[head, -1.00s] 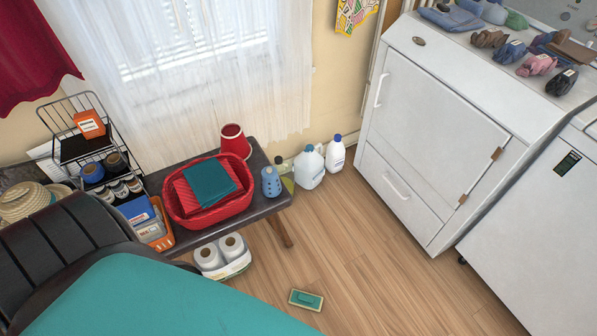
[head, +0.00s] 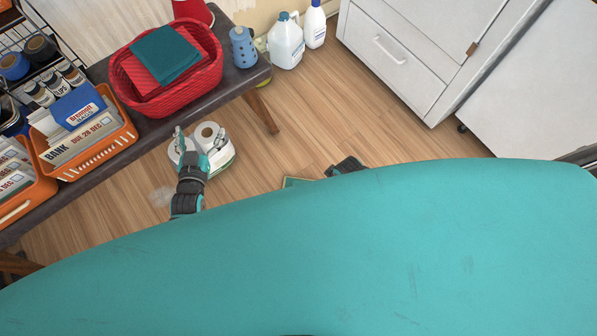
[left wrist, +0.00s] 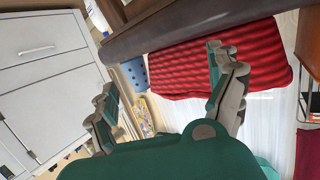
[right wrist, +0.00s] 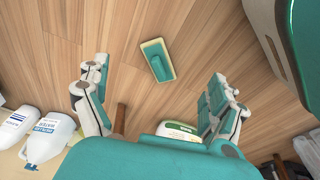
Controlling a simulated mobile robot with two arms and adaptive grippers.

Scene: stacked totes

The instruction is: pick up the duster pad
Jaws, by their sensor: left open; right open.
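The duster pad (right wrist: 156,60), a small cream-edged block with a green top and grip, lies on the wood floor. It shows whole in the right wrist view, between and beyond the fingers of my open, empty right gripper (right wrist: 160,76). In the head view only a corner of the pad (head: 293,182) shows; my teal body hides the rest. A dark part of my right arm or gripper shows beside it. My left gripper (head: 201,138) is open and empty, in front of the toilet rolls in the head view. Its fingers also show in the left wrist view (left wrist: 161,75).
The dark bench (head: 226,88) holds a red basket (head: 120,72) and orange bins (head: 118,142). Toilet rolls (head: 208,133) stand on the floor near it. White jugs (head: 286,50) and a white cabinet (head: 384,62) stand at the back. The middle floor is clear.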

